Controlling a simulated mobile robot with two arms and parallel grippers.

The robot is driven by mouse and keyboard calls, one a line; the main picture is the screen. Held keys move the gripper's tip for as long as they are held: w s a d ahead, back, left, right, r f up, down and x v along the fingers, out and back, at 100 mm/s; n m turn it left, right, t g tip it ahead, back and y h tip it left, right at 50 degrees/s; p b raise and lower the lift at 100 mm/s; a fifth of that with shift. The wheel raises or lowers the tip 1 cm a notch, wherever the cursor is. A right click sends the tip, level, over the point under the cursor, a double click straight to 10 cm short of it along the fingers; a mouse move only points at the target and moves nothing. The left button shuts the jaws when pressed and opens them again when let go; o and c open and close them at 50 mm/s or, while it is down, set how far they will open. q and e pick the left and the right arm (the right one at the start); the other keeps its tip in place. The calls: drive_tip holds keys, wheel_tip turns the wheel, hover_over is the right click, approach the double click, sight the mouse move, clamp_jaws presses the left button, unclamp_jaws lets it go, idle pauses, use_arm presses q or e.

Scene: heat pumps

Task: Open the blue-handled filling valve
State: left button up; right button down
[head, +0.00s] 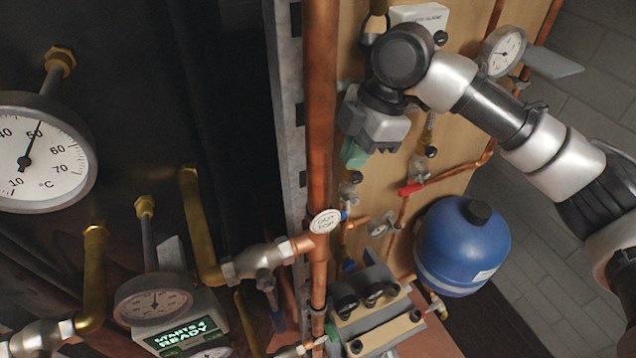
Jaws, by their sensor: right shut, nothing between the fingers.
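Small blue parts show on the fittings right of the tall copper pipe: one (345,215) beside the round white tag, and another (349,265) lower down. I cannot tell which of these is the filling valve's handle. My right gripper (352,122) is shut and empty, in front of the wooden board and just right of the copper pipe, above the blue parts. Its fingertips are partly hidden by its own body. My left gripper is not in view.
The tall copper pipe (320,120) stands close left of my right gripper. A red-handled valve (411,189) and a blue tank (462,246) are at right. Black-knobbed blocks (370,312) sit below. A large gauge (42,152) and a lit display (183,335) are at left.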

drive_tip(key=p+x, duration=0.1)
drive_tip(key=x, duration=0.3)
drive_tip(key=p+x, duration=0.2)
drive_tip(key=x, duration=0.2)
drive_tip(key=p+x, duration=0.1)
drive_tip(key=x, duration=0.4)
drive_tip(key=shift+w+d+f, duration=0.1)
drive_tip(key=shift+w+d, duration=0.1)
drive_tip(key=shift+d, duration=0.15)
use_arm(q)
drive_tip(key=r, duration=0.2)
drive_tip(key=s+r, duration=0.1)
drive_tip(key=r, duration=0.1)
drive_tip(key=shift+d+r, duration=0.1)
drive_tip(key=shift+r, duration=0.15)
use_arm(e)
drive_tip(key=shift+f, duration=0.2)
